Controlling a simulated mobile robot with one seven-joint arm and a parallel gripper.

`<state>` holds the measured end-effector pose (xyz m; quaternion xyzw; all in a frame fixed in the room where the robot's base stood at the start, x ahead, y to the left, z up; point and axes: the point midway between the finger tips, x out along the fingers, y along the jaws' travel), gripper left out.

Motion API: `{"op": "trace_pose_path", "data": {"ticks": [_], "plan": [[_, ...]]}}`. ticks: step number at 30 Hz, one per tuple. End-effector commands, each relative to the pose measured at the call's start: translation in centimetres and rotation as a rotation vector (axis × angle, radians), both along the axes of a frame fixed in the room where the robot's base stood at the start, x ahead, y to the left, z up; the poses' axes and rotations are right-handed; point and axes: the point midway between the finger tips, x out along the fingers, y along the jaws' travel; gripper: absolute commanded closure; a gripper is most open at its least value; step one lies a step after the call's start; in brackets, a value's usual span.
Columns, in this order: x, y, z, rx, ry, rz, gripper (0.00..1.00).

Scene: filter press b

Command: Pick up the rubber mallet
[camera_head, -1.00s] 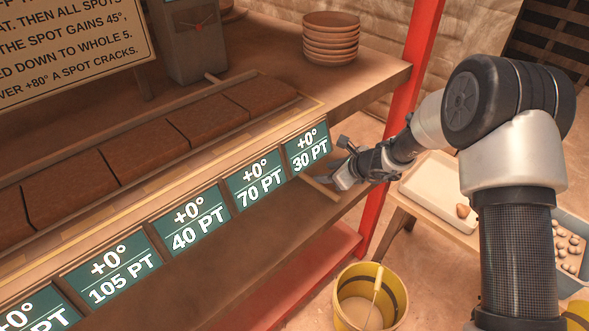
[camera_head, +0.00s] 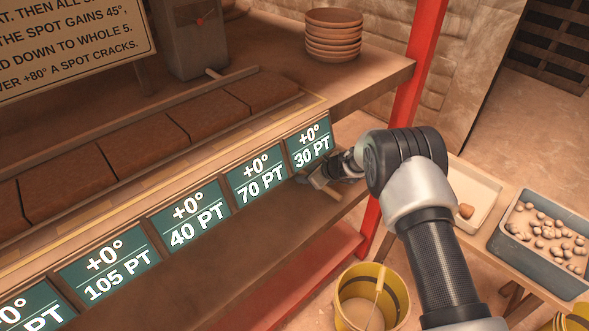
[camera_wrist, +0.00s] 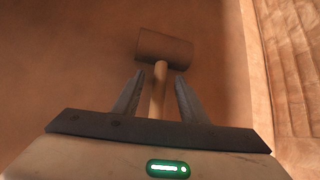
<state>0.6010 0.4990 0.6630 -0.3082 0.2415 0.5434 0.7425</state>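The rubber mallet shows in the wrist view with a brown cylindrical head (camera_wrist: 165,48) and a pale wooden handle (camera_wrist: 158,92). It lies on the brown shelf below the row of signs. In the wrist view the fingers of my gripper (camera_wrist: 159,76) are apart, one on each side of the handle, with the head beyond the tips. I see gaps between fingers and handle; the exact height above the shelf is unclear.
A red post (camera_head: 408,100) stands right of the shelf, close to my arm. Green signs (camera_head: 258,178) line the ledge above. Stacked clay bowls (camera_head: 332,36) sit on the upper shelf. A yellow bucket (camera_head: 391,303) stands below; a tray of stones (camera_head: 497,241) is at right.

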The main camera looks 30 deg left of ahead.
Motion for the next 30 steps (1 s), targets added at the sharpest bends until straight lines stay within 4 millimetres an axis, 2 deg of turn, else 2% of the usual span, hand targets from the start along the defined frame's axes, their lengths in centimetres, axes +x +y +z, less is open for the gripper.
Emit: {"op": "trace_pose_path", "data": {"ticks": [8, 15, 24, 26, 30], "plan": [[0.1, 0.3, -0.2, 0.000, 0.000, 0.000, 0.61], [0.1, 0.2, -0.2, 0.000, 0.000, 0.000, 1.00], [0.2, 0.3, 0.2, 0.003, -0.001, 0.000, 1.00], [0.2, 0.3, 0.8, 0.003, -0.003, 0.000, 1.00], [0.3, 0.4, 3.3, 0.005, -0.005, 0.000, 1.00]]}}
